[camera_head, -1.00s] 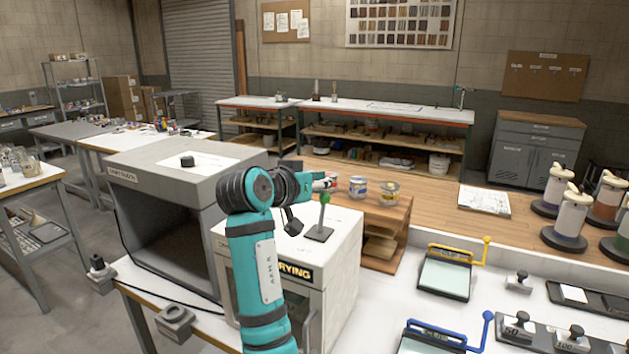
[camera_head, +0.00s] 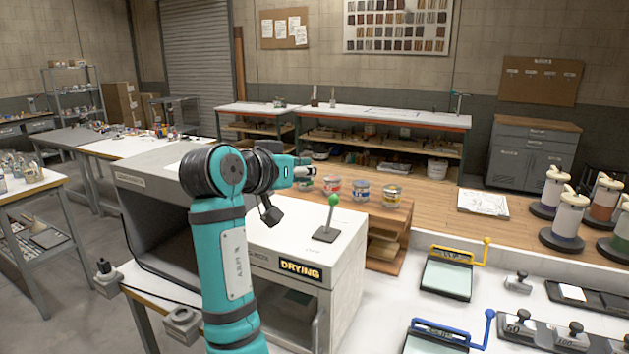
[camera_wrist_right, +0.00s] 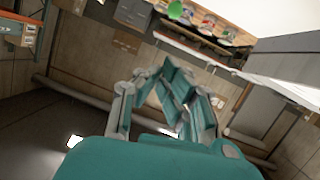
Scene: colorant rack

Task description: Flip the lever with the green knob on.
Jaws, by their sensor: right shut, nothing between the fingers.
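The green knob (camera_head: 333,200) tops a short lever (camera_head: 328,219) on a dark square base plate (camera_head: 325,235), on the white top of the drying cabinet (camera_head: 301,270). The lever stands up, leaning slightly right in the head view. My right gripper (camera_head: 310,174) is shut and empty, up and left of the knob in the head view, apart from it. In the right wrist view the gripper fingers (camera_wrist_right: 172,98) fill the middle, and the green knob (camera_wrist_right: 175,10) shows at the top edge, clear of them. My left gripper is not in view.
Several paint cans (camera_head: 361,190) stand on a wooden shelf unit (camera_head: 385,225) behind the lever. A larger grey box (camera_head: 150,190) stands left of the cabinet. Yellow-handled (camera_head: 448,275) and blue-handled (camera_head: 440,338) panels lie on the white bench to the right.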

